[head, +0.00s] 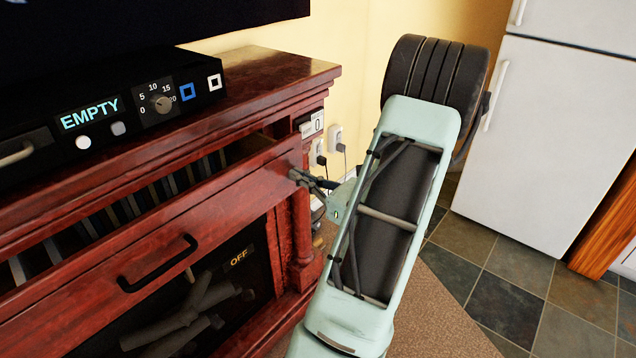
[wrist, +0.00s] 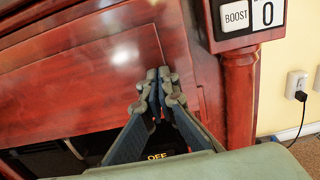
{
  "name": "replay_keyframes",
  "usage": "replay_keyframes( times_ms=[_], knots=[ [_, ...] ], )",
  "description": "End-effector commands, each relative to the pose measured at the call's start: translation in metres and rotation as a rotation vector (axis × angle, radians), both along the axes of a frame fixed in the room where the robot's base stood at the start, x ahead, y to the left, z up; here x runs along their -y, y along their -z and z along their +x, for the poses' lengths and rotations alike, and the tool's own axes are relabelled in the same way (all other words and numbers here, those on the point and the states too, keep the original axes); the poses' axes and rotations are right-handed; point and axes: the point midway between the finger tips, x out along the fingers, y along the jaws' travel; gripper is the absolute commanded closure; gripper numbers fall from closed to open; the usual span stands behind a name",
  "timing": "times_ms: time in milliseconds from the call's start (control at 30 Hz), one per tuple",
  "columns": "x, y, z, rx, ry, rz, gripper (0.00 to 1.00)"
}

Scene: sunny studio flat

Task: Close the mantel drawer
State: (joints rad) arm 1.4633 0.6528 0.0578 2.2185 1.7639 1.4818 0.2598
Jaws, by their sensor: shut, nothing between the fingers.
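The mantel drawer (head: 205,221) is a long red-brown wooden front with a black bar handle (head: 157,264). In the head view it stands out from the mantel (head: 268,70), and a gap with slats shows behind its top edge. My gripper (head: 296,175) is shut and empty at the right end of the drawer front. In the wrist view the closed fingertips (wrist: 159,80) are over the right part of the drawer front (wrist: 100,65). They look close to the wood; I cannot tell whether they touch it.
A black device (head: 120,118) reading EMPTY sits on the mantel top. A fireplace opening (head: 200,300) marked OFF is below the drawer. A BOOST switch panel (wrist: 248,16) and a wall outlet (wrist: 297,85) are at the right. A white fridge (head: 550,130) stands beyond open tiled floor.

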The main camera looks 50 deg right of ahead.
Motion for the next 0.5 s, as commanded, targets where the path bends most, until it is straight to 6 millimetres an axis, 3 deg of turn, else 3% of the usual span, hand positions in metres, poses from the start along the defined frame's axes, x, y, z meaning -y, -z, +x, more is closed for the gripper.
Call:
replay_keyframes(
  times_ms=[200,500],
  knots=[
    [0.001,-0.001,0.043,0.001,-0.005,-0.001,1.0],
    [0.004,0.0,0.093,0.001,-0.003,-0.002,1.0]
  ],
)
